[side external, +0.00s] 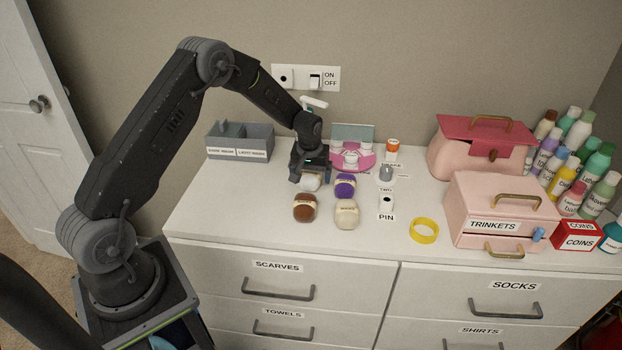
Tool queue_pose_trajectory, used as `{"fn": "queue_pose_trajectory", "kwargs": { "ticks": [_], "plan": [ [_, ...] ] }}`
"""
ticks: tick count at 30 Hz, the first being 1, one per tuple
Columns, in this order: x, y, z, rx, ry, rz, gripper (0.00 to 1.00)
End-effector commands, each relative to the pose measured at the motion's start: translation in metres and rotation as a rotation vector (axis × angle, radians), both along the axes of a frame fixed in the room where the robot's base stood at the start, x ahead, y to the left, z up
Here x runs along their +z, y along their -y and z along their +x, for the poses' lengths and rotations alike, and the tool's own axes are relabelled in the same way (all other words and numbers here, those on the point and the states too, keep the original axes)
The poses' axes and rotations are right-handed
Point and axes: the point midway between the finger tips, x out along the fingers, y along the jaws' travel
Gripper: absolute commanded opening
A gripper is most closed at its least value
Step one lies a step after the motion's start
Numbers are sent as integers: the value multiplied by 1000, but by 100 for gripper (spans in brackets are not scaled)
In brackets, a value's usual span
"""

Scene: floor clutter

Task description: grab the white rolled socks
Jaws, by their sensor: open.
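The white rolled socks (311,183) sit on the white dresser top, at the back left of a small group of rolled socks. My gripper (310,177) points down directly over them, its jaws open and partly hiding them. I cannot tell from this view whether the fingers touch the socks. Purple rolled socks (345,186) lie just to the right, brown ones (304,208) just in front, and cream ones (347,214) to the front right.
A grey divided box (240,146) stands at the back left. A pink round tray (366,163) is behind the socks. A yellow ring (424,231), a trinkets box (500,232) and several bottles are to the right. The front left dresser top (235,215) is clear.

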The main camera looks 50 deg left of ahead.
Motion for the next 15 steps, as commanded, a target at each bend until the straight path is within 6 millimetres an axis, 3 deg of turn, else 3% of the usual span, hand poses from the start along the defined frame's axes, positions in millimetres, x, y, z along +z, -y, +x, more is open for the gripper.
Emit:
{"fn": "queue_pose_trajectory", "kwargs": {
  "ticks": [4, 15],
  "plan": [
    [0, 0, 0, 0, 0, 0, 92],
    [0, 0, 0, 0, 0, 0, 56]
  ]
}}
